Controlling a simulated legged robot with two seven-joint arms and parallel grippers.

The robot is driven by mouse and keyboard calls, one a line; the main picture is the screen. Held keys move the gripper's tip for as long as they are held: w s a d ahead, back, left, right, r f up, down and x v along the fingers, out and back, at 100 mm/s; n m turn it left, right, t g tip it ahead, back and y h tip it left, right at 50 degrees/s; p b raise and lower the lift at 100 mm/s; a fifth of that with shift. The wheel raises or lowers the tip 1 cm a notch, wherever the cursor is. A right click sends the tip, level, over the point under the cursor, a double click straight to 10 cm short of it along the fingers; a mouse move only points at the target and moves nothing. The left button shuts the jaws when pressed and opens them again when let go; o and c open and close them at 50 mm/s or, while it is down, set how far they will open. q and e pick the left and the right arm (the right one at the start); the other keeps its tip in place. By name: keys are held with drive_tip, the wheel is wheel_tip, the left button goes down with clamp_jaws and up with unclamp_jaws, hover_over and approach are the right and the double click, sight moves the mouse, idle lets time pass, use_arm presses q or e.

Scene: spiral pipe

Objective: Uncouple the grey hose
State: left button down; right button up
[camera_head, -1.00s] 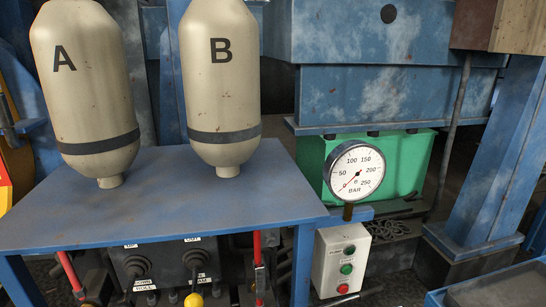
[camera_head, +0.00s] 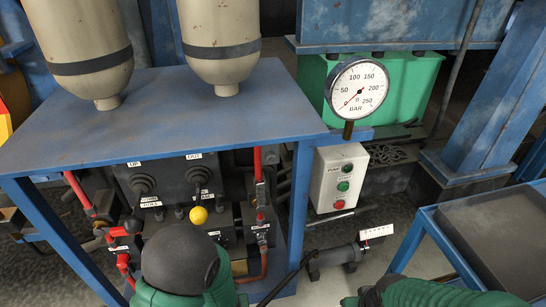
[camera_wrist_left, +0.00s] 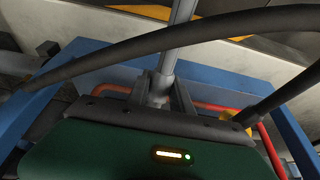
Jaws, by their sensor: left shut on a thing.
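In the left wrist view my left gripper (camera_wrist_left: 163,98) is shut on a light grey, straight tube (camera_wrist_left: 183,30), which runs upward away from the fingers. I cannot tell whether this tube is the grey hose or a rod. Another dark hose length (camera_wrist_left: 285,92) comes down at the right beside the gripper. In the head view my left arm is at the bottom centre and its gripper is hidden. My right arm shows only at the bottom right edge, its gripper out of view. No coupling can be made out clearly.
A blue table (camera_head: 150,125) carries two beige tanks. Below it are a dark valve block (camera_head: 165,180), a yellow knob (camera_head: 196,216) and red pipes (camera_head: 258,190). A pressure gauge (camera_head: 357,88), a button box (camera_head: 340,178) and a dark tray (camera_head: 500,240) stand to the right.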

use_arm(q)
drive_tip(key=shift+s+d, duration=0.15)
drive_tip(key=shift+s, duration=0.6)
drive_tip(key=shift+s+d, duration=0.15)
drive_tip(key=shift+s, duration=0.6)
